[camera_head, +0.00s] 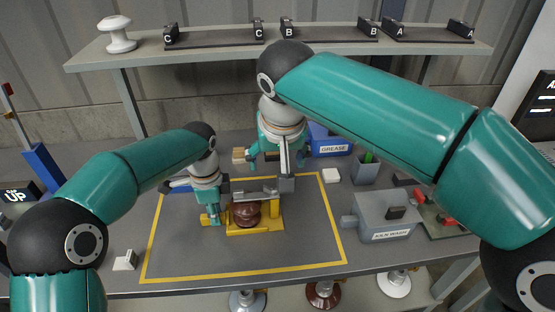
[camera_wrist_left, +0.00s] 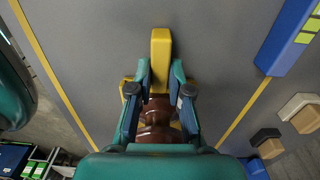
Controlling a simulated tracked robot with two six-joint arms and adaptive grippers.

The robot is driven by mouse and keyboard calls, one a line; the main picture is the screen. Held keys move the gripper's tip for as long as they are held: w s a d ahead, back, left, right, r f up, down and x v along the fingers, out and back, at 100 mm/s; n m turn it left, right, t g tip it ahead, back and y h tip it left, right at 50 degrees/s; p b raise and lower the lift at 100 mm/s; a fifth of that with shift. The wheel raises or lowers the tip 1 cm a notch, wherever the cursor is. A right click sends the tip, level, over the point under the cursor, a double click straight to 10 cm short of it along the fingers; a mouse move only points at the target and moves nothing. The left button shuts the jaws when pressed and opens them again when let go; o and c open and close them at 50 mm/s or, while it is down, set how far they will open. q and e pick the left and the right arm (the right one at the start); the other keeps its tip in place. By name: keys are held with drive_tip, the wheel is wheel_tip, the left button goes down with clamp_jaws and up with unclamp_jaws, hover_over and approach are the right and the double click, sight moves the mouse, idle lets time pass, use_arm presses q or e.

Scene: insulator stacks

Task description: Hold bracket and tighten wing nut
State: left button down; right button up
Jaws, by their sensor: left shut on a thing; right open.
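The yellow bracket (camera_head: 268,224) stands on the mat with a brown ribbed insulator (camera_head: 246,213) in it and a grey bar across the top. My left gripper (camera_head: 213,213) is shut on the bracket's left part. In the left wrist view the fingers (camera_wrist_left: 159,82) flank a yellow bar (camera_wrist_left: 161,50), with the brown insulator (camera_wrist_left: 155,122) just behind. My right gripper (camera_head: 270,165) is open, pointing down above and behind the bracket, apart from it. I cannot make out the wing nut; the arms and grey parts may hide it.
A yellow-taped outline (camera_head: 335,230) frames the dark mat. The front mat is clear. A shelf (camera_head: 210,52) runs behind.

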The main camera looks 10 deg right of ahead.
use_arm(q)
drive_tip(key=c, duration=1)
unclamp_jaws()
drive_tip(key=shift+r, duration=0.1)
